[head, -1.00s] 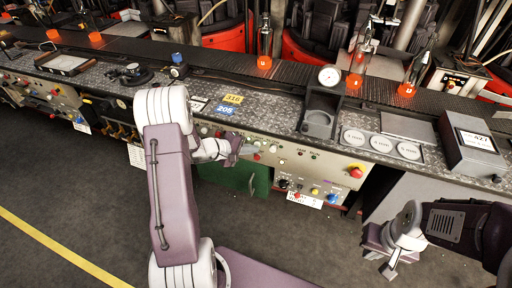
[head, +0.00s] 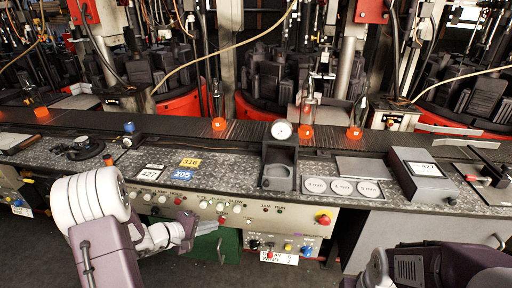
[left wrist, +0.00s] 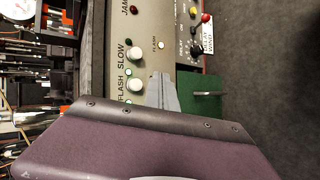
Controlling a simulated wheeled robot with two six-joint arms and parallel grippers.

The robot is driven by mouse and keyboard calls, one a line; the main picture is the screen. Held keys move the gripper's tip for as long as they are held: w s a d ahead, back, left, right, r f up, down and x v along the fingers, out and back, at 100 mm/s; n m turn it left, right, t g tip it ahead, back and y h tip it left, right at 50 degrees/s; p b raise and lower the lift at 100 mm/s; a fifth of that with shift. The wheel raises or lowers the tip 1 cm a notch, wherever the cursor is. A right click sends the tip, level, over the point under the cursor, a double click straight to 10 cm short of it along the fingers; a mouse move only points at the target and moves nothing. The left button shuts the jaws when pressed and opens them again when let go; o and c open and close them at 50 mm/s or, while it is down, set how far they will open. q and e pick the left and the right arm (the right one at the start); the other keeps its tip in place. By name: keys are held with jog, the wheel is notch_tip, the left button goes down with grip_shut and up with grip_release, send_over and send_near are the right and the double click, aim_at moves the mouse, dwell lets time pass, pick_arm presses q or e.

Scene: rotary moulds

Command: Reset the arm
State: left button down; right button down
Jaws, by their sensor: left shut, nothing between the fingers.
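My left gripper (head: 187,226) is shut and empty. In the head view it is in front of the control panel (head: 222,208), just below a row of white buttons. In the left wrist view its closed fingertips (left wrist: 157,82) lie near the button marked FLASH and a green cabinet door (left wrist: 205,117). I cannot tell whether they touch the panel. My right arm (head: 420,268) shows at the lower right of the head view. The right gripper's fingers are cut off or hidden there.
The bench (head: 225,167) carries a dial gauge (head: 281,130), a grey display box (head: 426,175), number plates and three round discs. Orange-based bottles (head: 219,122) stand along the belt behind. Red moulding machines fill the back. The floor in front is clear.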

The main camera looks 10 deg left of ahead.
pick_arm(q)
jog(key=w+d+r+m+h+p, duration=0.1)
jog(key=d+r+m+p, duration=0.25)
jog(key=d+r, duration=0.4)
jog(key=s+d+r+m+g+h+p, duration=0.1)
jog(key=s+d+r+m+g+p, duration=0.5)
jog(key=s+d, duration=0.35)
jog(key=s+d+m+g+y+p, duration=0.1)
jog(key=s+m+g, duration=0.2)
jog(key=s, duration=0.3)
jog(key=s+a+f+y, duration=0.2)
jog(key=a+y, duration=0.5)
jog(key=a, duration=0.4)
jog(key=shift+s+f+p, duration=0.2)
jog(key=shift+f+p, duration=0.15)
jog(key=shift+p, duration=0.1)
jog(key=shift+a, duration=0.1)
